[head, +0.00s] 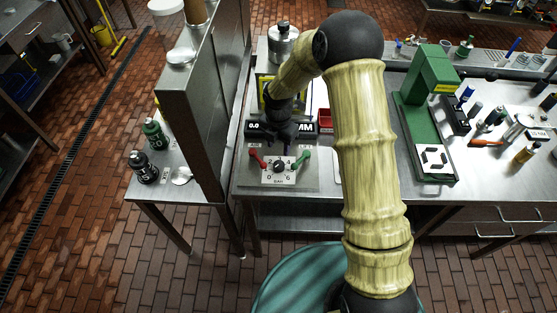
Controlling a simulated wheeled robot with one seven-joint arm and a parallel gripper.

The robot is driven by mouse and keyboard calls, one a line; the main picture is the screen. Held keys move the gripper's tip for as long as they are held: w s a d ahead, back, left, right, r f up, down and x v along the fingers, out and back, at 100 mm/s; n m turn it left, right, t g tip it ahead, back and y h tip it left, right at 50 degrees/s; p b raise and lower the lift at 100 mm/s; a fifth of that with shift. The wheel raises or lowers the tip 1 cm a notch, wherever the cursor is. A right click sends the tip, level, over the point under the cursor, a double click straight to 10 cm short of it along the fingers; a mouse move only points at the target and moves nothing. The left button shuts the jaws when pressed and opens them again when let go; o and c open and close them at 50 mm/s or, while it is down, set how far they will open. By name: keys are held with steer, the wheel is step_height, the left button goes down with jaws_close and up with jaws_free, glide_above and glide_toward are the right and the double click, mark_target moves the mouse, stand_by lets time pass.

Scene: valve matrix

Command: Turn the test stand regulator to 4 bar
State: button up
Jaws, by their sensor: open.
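The test stand (306,184) is on the steel bench left of centre. Its regulator is a small dark round knob (280,166) on a pale plate marked 0, 6 and BAR. The way its pointer faces is too small to read. A red handle (257,158) is left of the knob and a green handle (303,156) is right of it. My gripper (284,140) is dark, open and empty, just behind and above the knob in the picture. I cannot tell the gap between them. My arm hides part of the stand's rear.
A tall steel partition (205,95) stands close on the left. A display strip (254,127) reading 0.0 and MM is behind the knob, partly covered by my gripper. A green press (418,120) and loose tools are on the right.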

mark_target(278, 165)
step_height(278, 165, down, 10)
steer(key=p, duration=0.2)
steer(key=shift+p, duration=0.35)
steer(key=c, duration=0.7)
